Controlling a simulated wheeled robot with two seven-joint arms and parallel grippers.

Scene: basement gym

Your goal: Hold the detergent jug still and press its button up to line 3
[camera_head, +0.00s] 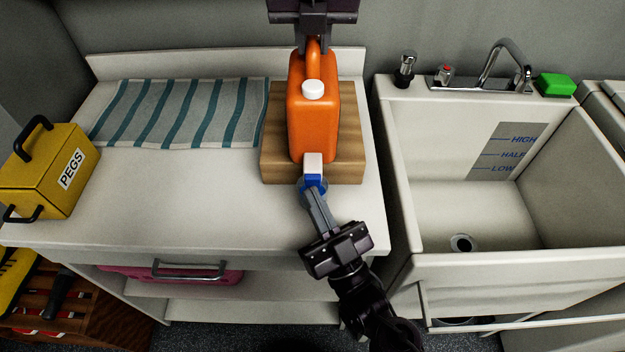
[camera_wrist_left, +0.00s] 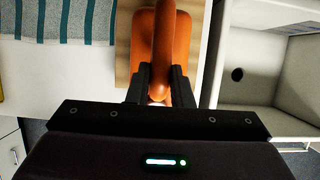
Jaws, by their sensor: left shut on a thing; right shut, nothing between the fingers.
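The orange detergent jug (camera_head: 313,118) lies on a wooden block (camera_head: 350,150) on the counter, with a white cap (camera_head: 313,89) on its upper side. A white spout (camera_head: 313,162) with a blue button (camera_head: 313,181) is at its front end. My left gripper (camera_head: 313,46) is shut on the jug's handle at the back; the left wrist view shows its fingers on either side of the orange handle (camera_wrist_left: 161,45). My right gripper (camera_head: 315,192) is shut and empty, its tips at the blue button; I cannot tell whether they touch. A bluish round thing beneath is mostly hidden by the fingers.
A striped towel (camera_head: 180,112) and a yellow PEGS box (camera_head: 45,170) are at the left. A sink (camera_head: 450,215) with a faucet (camera_head: 500,65) and green sponge (camera_head: 556,85) is at the right. The counter's front middle (camera_head: 200,200) is clear.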

